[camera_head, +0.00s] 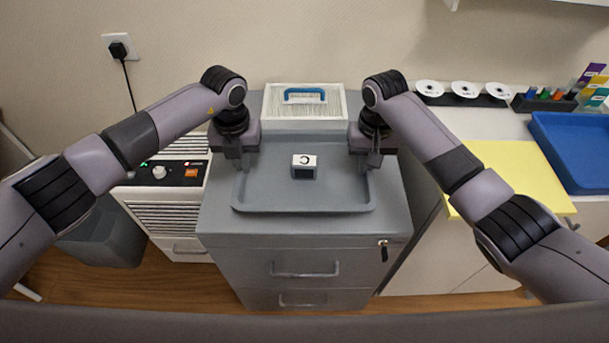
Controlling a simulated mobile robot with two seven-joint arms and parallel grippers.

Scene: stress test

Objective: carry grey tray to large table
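The grey tray (260,193) lies on top of the grey drawer cabinet (220,220), with a small white and dark box (304,166) in it. My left gripper (241,166) points down at the tray's left edge. My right gripper (369,165) points down at its right edge. The fingertips are small and dark here, so I cannot tell whether they grip the rim or only stand beside it. A white worktop (505,124) at the right may be the large table; my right arm covers part of its front.
A filter-like white-framed box (306,121) stands behind the tray. On the worktop are a blue tray (570,150), a yellow sheet (520,172), white discs (465,90) and a marker rack (545,103). A machine (165,215) and a grey bin (102,235) stand left.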

